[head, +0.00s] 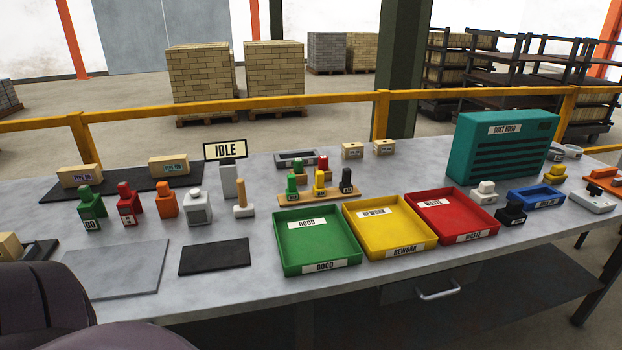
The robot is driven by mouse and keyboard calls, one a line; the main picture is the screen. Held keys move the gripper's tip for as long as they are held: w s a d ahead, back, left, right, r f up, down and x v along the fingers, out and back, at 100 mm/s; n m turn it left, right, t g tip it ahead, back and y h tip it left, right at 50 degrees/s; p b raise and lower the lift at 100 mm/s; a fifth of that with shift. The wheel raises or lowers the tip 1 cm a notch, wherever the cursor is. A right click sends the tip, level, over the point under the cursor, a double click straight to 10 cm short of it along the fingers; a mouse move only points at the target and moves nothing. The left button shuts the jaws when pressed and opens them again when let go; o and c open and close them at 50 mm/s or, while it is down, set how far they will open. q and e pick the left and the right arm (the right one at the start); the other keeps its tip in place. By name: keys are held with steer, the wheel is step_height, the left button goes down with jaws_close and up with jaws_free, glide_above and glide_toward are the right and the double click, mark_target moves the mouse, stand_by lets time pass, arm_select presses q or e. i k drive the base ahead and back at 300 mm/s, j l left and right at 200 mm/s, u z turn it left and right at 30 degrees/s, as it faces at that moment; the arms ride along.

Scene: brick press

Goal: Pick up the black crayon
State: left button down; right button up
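The black crayon (347,180) stands upright at the right end of a low wooden rack (318,196) near the middle of the bench. It has a small pale label on its front. A yellow crayon (319,182) and a green crayon (292,186) stand to its left in the same rack. A red piece (323,164) shows just behind the rack. Neither of my grippers is in view. Dark rounded shapes at the lower left look like parts of my arm.
Green (281,267), yellow (384,250) and red (469,237) trays lie in front and to the right of the rack. A wooden-handled tool (243,211) and the IDLE sign (225,150) stand to its left. A teal dust hood (500,160) stands at the right.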

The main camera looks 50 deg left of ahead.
mark_target(346, 185)
steer(key=i+l+u, duration=0.1)
steer(key=u, duration=0.35)
steer(key=i+l+u, duration=0.15)
steer(key=u, duration=0.3)
steer(key=i+l+u, duration=0.15)
steer(key=u, duration=0.3)
steer(key=l+u, duration=0.3)
steer(key=u, duration=0.15)
steer(key=i+l+u, duration=0.1)
steer(key=l+u, duration=0.15)
steer(key=u, duration=0.2)
